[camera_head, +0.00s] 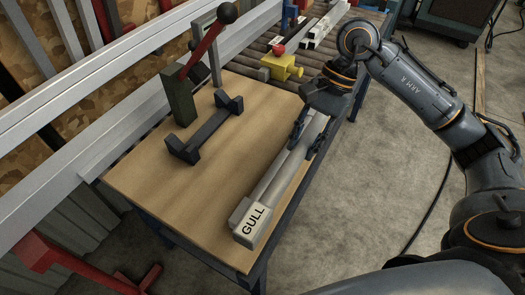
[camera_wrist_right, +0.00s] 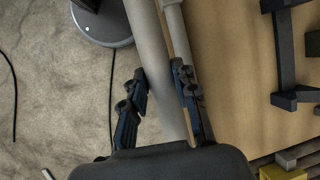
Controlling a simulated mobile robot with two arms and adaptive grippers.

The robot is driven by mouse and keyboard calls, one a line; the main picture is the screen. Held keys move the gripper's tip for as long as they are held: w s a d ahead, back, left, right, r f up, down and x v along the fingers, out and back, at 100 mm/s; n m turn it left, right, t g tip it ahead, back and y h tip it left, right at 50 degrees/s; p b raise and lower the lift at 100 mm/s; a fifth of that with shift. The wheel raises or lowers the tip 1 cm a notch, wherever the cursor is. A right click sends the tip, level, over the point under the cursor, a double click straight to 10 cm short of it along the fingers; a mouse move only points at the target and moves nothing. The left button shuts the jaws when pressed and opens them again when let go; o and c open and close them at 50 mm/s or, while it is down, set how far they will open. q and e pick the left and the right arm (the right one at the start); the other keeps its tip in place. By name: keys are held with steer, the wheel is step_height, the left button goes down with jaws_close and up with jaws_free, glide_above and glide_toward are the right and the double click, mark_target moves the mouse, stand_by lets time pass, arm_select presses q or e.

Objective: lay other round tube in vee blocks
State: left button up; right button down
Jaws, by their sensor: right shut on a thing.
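My right gripper (camera_head: 306,140) is at the right edge of the wooden table, its fingers shut on a long grey round tube (camera_head: 289,165). In the right wrist view the tube (camera_wrist_right: 153,45) passes between the fingers (camera_wrist_right: 163,97). The dark vee blocks (camera_head: 206,130), two raised ends joined by a bar, stand empty on the table to the left. They also show in part in the right wrist view (camera_wrist_right: 285,50). My left gripper is not in view.
A green stand with a red lever (camera_head: 181,100) rises behind the vee blocks. A yellow block (camera_head: 282,67) is at the far end. The middle of the tabletop (camera_head: 200,190) is clear.

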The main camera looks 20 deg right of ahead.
steer(key=w, duration=0.2)
steer(key=w+a+f+p, duration=0.1)
steer(key=w, duration=0.1)
steer(key=w+a+f+p, duration=0.1)
steer(key=w, duration=0.1)
steer(key=shift+w+f, duration=0.2)
steer(key=shift+w, duration=0.05)
steer(key=w+f, duration=0.2)
steer(key=w+a+f+p, duration=0.1)
steer(key=w+f, duration=0.1)
steer(key=f, duration=0.1)
steer(key=shift+w+a+f+p, duration=0.1)
steer(key=shift+a+f+p, duration=0.1)
steer(key=shift+p, duration=0.1)
steer(key=shift+w+a+f, duration=0.15)
steer(key=shift+w+f, duration=0.25)
steer(key=shift+f, duration=0.15)
step_height(320, 180, down, 3)
steer(key=shift+r+p, duration=0.1)
steer(key=shift+p, duration=0.9)
